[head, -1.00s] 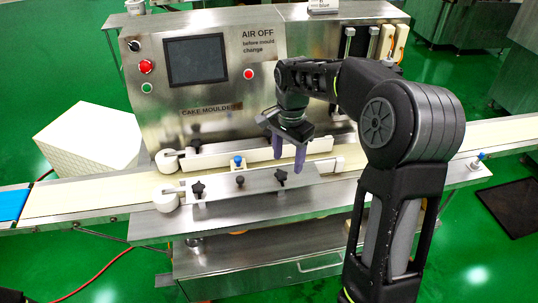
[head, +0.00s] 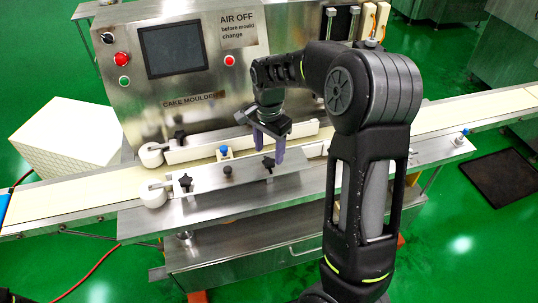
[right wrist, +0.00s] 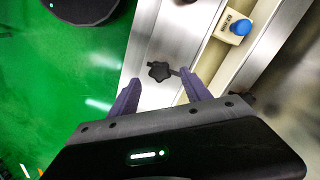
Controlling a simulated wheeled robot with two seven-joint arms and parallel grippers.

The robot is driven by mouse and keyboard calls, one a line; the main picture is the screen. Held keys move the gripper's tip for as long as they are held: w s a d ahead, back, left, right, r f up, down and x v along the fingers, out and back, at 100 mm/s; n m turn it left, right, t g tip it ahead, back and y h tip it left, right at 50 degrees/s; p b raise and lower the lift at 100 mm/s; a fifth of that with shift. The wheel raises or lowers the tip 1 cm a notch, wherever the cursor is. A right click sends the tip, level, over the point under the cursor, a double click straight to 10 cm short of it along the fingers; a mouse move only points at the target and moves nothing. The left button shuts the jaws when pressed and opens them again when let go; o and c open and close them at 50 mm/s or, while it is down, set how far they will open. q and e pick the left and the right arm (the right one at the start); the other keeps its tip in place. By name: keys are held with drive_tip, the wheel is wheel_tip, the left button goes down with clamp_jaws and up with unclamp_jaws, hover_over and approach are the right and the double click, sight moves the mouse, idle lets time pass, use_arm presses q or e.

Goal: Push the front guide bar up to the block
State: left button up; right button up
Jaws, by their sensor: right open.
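The front guide bar (head: 205,188) is a long metal bar with black star knobs, lying along the near side of the belt. The block (head: 224,154) is a small cream piece with a blue knob, between the front bar and the rear bar; it also shows in the right wrist view (right wrist: 228,24). I cannot tell how wide the gap from bar to block is. My right gripper (head: 268,150) is open and empty at the bar's right star knob (right wrist: 159,71). In the right wrist view its fingers (right wrist: 160,80) lie either side of that knob; their height is unclear. My left gripper is not in view.
The rear guide bar (head: 240,146) runs along the far side of the belt (head: 70,185). The machine housing with its screen (head: 172,50) rises behind. White rollers (head: 152,194) sit at the bars' left ends. A white crate (head: 65,140) stands at left.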

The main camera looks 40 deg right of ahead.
sight(269, 161)
drive_tip(key=shift+f, duration=1.6)
drive_tip(key=shift+c, duration=0.4)
clamp_jaws()
